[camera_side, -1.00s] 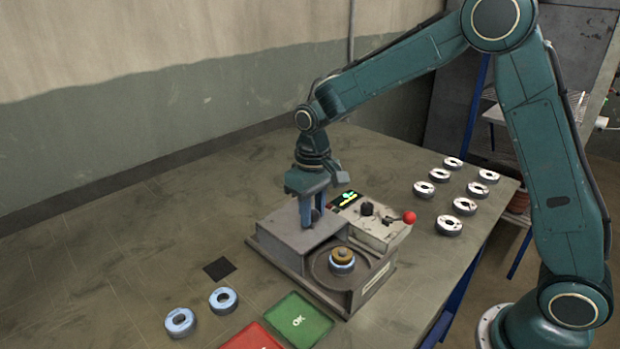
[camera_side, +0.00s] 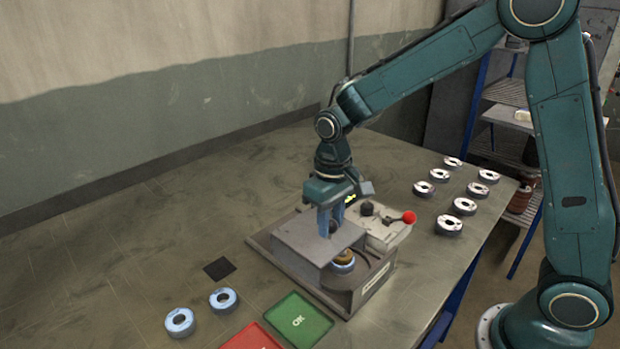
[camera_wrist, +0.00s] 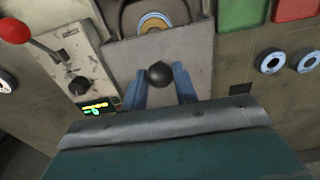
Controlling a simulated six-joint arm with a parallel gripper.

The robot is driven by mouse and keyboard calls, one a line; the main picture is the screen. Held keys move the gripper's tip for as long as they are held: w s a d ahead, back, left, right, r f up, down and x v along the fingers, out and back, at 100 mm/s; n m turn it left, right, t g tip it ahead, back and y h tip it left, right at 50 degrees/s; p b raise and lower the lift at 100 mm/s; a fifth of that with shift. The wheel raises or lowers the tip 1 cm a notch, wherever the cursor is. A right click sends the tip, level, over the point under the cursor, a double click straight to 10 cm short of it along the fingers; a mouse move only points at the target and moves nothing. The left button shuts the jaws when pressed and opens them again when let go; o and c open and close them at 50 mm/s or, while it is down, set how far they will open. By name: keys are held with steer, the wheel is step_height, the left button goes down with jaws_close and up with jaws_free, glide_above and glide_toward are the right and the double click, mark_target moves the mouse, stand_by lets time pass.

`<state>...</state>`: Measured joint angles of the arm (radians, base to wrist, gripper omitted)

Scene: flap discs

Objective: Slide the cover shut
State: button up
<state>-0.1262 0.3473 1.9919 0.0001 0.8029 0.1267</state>
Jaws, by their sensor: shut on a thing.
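The grey sliding cover (camera_side: 312,240) sits on the machine (camera_side: 342,297). It reaches partly over the round recess, where a disc with a brown hub (camera_side: 344,257) still shows at its front edge. In the wrist view the cover (camera_wrist: 190,60) has a dark round knob (camera_wrist: 159,74) on it. My gripper (camera_side: 331,232) points down at the cover and is shut on the knob; the blue fingers (camera_wrist: 160,92) stand on either side of it in the wrist view.
A control panel with a red-ball lever (camera_side: 408,217) and a lit display stands beside the cover. Several discs (camera_side: 464,206) lie at the right. A green OK mat (camera_side: 298,320), a red mat (camera_side: 249,338) and two blue-rimmed discs (camera_side: 223,300) lie in front.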

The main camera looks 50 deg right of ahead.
steer(key=shift+s, duration=3.1)
steer(key=o, duration=0.8)
steer(key=shift+c, duration=0.2)
steer(key=shift+r, duration=0.1)
step_height(320, 180, up, 8)
